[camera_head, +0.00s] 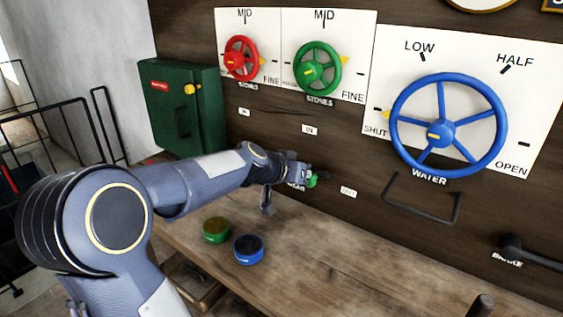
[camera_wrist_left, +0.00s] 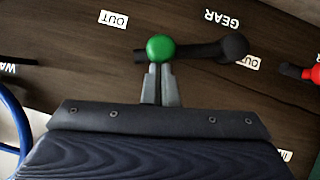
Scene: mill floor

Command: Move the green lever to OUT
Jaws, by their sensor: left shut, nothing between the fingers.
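The green lever knob (camera_head: 312,181) shows just past my left gripper (camera_head: 305,174) at the wall. In the left wrist view the green knob (camera_wrist_left: 160,48) sits near the end of a dark lever arm (camera_wrist_left: 200,51), which runs sideways from a dark pivot (camera_wrist_left: 235,46). My left gripper (camera_wrist_left: 161,68) is shut and empty, its fingertips right at the knob; I cannot tell whether they touch it. The OUT label (camera_wrist_left: 113,19) is beyond the knob, up and to the left; it also shows in the head view (camera_head: 348,191). The GEAR label (camera_wrist_left: 221,20) is above the pivot. My right gripper is not in view.
A blue wheel (camera_head: 448,125), a green wheel (camera_head: 317,68) and a red wheel (camera_head: 241,58) are on the wall. A metal handle (camera_head: 421,199) juts out right of the OUT label. A green pot (camera_head: 216,230) and a blue pot (camera_head: 249,250) stand on the bench below my arm.

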